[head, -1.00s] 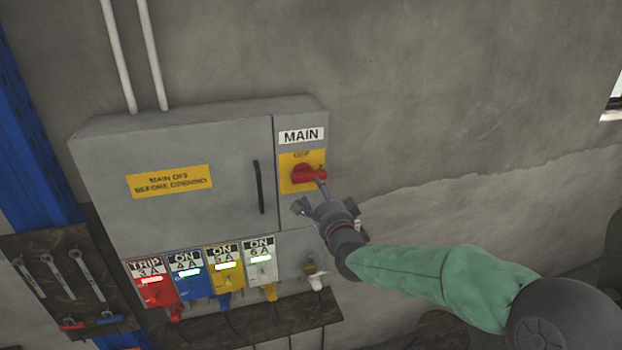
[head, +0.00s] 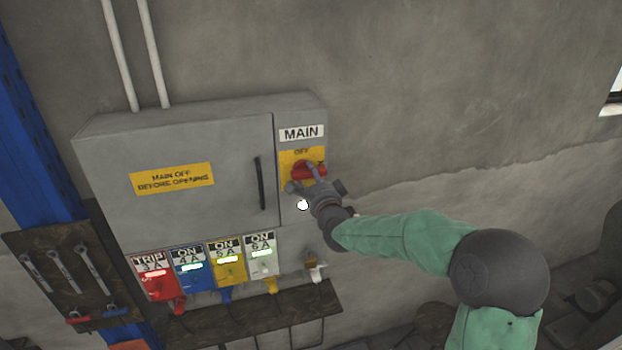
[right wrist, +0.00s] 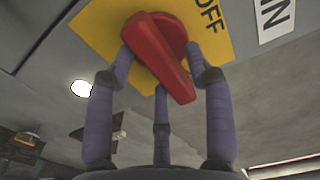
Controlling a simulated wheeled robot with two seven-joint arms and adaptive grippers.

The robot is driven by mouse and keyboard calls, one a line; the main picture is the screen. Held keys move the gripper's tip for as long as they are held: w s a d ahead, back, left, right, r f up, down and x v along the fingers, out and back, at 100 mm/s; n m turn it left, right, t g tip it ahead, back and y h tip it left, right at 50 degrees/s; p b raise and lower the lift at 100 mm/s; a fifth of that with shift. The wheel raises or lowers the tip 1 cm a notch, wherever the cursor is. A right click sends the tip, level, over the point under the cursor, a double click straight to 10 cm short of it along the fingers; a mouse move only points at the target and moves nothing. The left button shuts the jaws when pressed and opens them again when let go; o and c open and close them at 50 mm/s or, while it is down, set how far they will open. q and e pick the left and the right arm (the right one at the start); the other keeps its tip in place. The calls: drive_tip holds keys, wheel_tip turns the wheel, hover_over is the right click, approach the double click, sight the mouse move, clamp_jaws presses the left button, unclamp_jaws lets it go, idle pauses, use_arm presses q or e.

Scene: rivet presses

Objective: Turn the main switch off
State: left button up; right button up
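The main switch is a red rotary knob (head: 309,172) on a yellow plate below the MAIN label, at the upper right of the grey cabinet. Its handle lies roughly crosswise under the word OFF. My right gripper (head: 303,186) is at the knob from below. In the right wrist view, the fingers (right wrist: 160,62) straddle the red knob (right wrist: 158,50). The left fingertip is close to or touching the handle; a gap shows between the handle and the right fingertip. The third finger is below, partly behind the handle. My left gripper is not in view.
The grey cabinet (head: 110,190) has a black door handle (head: 259,183) left of the switch. Several coloured breaker units, such as the red one (head: 155,277), sit below with plugs and cables. Wrenches (head: 65,278) hang at left. The wall at right is free.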

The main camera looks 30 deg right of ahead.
clamp_jaws()
